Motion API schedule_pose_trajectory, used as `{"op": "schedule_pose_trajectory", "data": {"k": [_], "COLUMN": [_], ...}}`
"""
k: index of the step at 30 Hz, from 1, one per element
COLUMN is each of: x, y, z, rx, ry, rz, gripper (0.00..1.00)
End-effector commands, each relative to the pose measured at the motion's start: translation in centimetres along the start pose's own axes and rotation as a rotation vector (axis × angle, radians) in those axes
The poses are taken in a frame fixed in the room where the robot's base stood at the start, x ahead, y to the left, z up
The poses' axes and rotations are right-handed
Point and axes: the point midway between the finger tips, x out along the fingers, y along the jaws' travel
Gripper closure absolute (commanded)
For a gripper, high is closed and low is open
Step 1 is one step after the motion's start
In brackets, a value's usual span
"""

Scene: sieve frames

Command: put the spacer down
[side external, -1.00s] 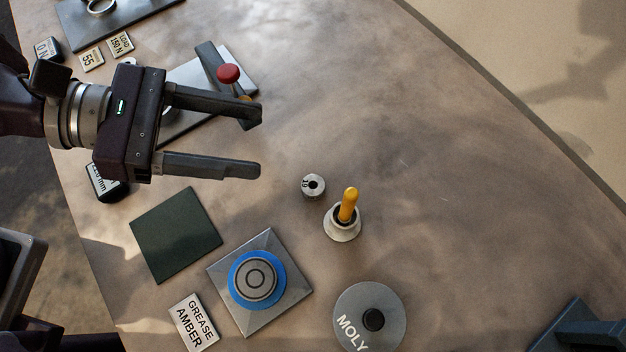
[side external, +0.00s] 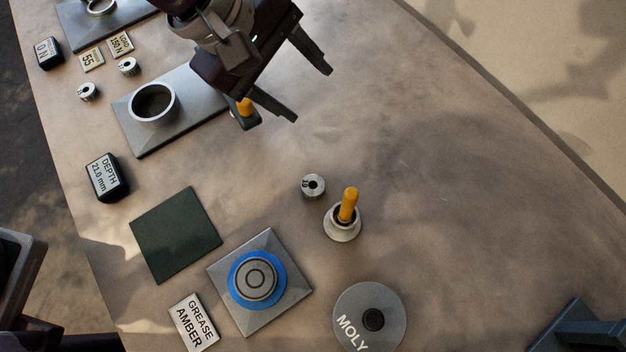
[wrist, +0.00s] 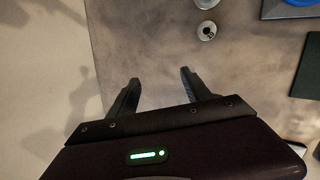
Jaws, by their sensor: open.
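A small grey metal spacer (side external: 317,193) with a dark centre hole and a number on its side stands on the table, just left of a pale cup with an amber handle. It also shows in the wrist view (wrist: 204,36) near the top. Two similar small spacers stand at the upper left, one here (side external: 128,67) and one here (side external: 88,92). My gripper (side external: 311,94) is open, with nothing between its fingers, well above the spacer in the side view. In the wrist view, my gripper (wrist: 160,80) also shows empty, spread fingers.
The cup with the amber handle (side external: 348,204) stands beside the spacer. A plate with a white ring (side external: 141,136), a dark green pad (side external: 176,234), a blue-ringed plate (side external: 222,270) and a MOLY disc (side external: 392,312) lie around. The table's right part is mostly clear.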

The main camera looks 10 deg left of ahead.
Motion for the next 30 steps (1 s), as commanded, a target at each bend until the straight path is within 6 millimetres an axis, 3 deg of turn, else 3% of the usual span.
{"op": "schedule_pose_trajectory", "data": {"k": [5,17,27,30], "x": [-0.5,-6.0,2.5,3.9], "y": [0.8,-1.4,-6.2,-6.9], "z": [2.5,9.8,7.3,6.9], "rx": [0.351,0.913,0.924,0.923], "ry": [0.09,0.012,0.006,0.007], "rz": [-0.201,-0.537,-0.556,-0.553], "gripper": [0.43,0.43,0.43,0.43]}}
